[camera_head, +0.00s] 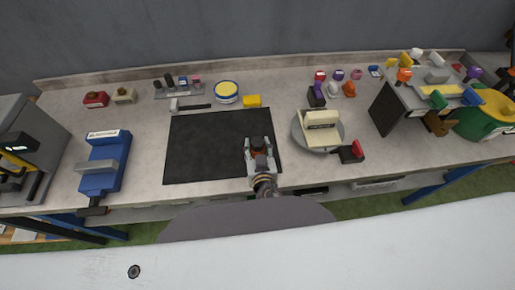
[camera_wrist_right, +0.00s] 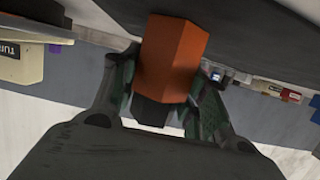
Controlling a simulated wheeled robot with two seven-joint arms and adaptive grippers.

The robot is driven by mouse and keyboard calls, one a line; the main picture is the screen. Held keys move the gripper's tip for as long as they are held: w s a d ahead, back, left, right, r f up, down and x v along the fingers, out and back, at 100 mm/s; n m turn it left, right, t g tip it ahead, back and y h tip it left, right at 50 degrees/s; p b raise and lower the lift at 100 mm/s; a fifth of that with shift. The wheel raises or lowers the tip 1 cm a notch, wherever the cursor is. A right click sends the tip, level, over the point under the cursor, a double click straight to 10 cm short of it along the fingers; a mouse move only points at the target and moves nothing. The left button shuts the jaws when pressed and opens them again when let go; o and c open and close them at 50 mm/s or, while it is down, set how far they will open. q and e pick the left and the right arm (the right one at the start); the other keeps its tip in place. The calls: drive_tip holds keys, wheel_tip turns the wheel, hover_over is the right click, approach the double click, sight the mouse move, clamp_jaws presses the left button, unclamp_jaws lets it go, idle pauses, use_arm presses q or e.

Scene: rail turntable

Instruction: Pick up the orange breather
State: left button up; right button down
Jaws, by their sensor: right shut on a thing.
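The orange breather (camera_wrist_right: 173,58) is a faceted orange block with a dark lower part, seen large between the fingers in the right wrist view. My right gripper (camera_wrist_right: 160,95) is shut on it, one finger on each side. In the head view my right gripper (camera_head: 258,145) is over the right part of the black mat (camera_head: 205,150), with a little orange showing between its fingers. I cannot tell from these frames whether the breather touches the mat. My left gripper is not in view.
A round grey plate with a cream block (camera_head: 321,119) stands right of the mat, close to my right gripper. A yellow block (camera_head: 252,101) and a yellow-topped tin (camera_head: 227,90) stand behind the mat. A blue vise (camera_head: 101,165) is at left. Several small coloured parts stand at back right.

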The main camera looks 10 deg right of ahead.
sight(257, 139)
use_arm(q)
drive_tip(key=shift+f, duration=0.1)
use_arm(e)
drive_tip(key=shift+r, duration=5)
drive_tip(key=shift+f, duration=0.1)
drive_tip(key=shift+f+b, duration=0.9)
drive_tip(key=shift+f, duration=0.1)
drive_tip(key=shift+f+b, duration=0.75)
drive_tip(key=shift+f, duration=0.15)
drive_tip(key=shift+f+b, duration=0.8)
drive_tip(key=shift+f, duration=0.25)
drive_tip(key=shift+f+b, duration=0.85)
drive_tip(key=shift+f, duration=0.5)
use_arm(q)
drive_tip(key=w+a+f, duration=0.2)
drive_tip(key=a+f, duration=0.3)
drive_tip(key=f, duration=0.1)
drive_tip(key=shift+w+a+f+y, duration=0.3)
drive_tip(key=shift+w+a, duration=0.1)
